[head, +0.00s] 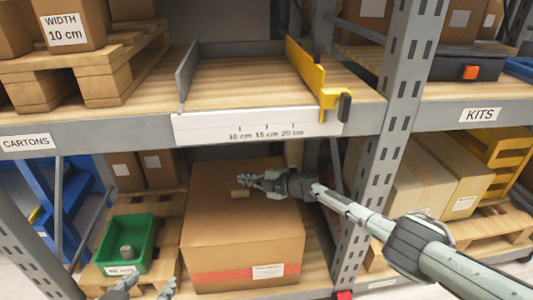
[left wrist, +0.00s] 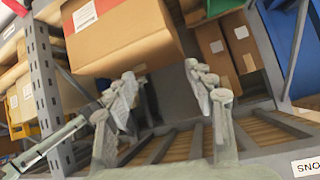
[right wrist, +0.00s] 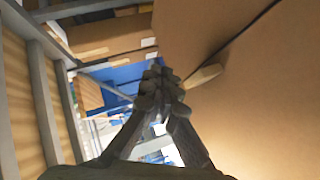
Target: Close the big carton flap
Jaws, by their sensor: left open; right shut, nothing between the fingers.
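The big carton (head: 240,237) stands on the lower shelf, brown with a red stripe and a white label. Its top looks flat in the head view, and a small tan tab (head: 240,193) lies on it. My right gripper (head: 246,180) is shut and empty, close over the top beside the tab; contact cannot be told. In the right wrist view the tab (right wrist: 204,75) sits by a dark seam in the cardboard (right wrist: 270,95). My left gripper (head: 146,289) is open and empty, low in front of the shelf. In the left wrist view the carton (left wrist: 125,38) is beyond its fingers (left wrist: 165,95).
A green bin (head: 128,243) stands left of the carton. The upper shelf's front edge (head: 100,138) and a white ruler strip (head: 258,127) are above my right gripper. A grey upright (head: 385,140) stands right of the carton, close to my right arm.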

